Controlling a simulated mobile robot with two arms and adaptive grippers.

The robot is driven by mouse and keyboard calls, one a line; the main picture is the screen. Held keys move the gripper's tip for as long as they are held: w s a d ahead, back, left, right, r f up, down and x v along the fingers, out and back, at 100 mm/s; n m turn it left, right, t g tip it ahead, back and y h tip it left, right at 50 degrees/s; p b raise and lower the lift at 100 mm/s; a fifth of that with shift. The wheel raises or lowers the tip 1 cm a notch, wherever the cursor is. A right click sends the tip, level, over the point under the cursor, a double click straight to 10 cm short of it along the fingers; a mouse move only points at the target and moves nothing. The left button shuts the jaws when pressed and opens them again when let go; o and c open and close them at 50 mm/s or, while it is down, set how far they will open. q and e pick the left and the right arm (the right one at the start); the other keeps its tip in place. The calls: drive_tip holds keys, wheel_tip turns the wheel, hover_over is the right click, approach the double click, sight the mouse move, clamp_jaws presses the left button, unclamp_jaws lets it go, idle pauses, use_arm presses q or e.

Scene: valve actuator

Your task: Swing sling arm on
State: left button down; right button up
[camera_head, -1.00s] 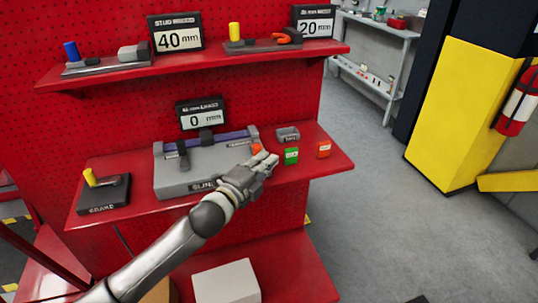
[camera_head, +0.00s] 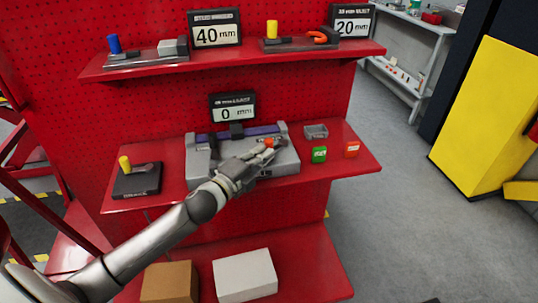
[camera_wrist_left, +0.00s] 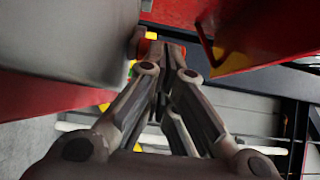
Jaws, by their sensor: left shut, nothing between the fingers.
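The sling unit (camera_head: 270,172) is a grey box with a purple bar across its back, on the middle red shelf. A dark upright lever (camera_head: 214,147) stands at its left. A small orange part (camera_head: 268,143) shows at its right, right by my left fingertips; I cannot tell whether they touch. My left gripper (camera_head: 272,150) is shut and empty over the unit's right top, and its forearm hides part of the unit's front. In the left wrist view the fingers (camera_wrist_left: 165,65) are together, with an orange-red patch just beyond them. My right gripper is not in view.
A brake unit with a yellow-tipped lever (camera_head: 138,178) stands left. A grey tray (camera_head: 316,131), a green block (camera_head: 319,154) and a red block (camera_head: 351,149) stand right. A display (camera_head: 232,107) reading 0 mm is behind. The upper shelf (camera_head: 230,57) overhangs.

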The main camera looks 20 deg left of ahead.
use_arm(q)
drive_tip(key=shift+a, duration=0.4)
drive_tip(key=shift+w+a, duration=0.1)
idle(0.5)
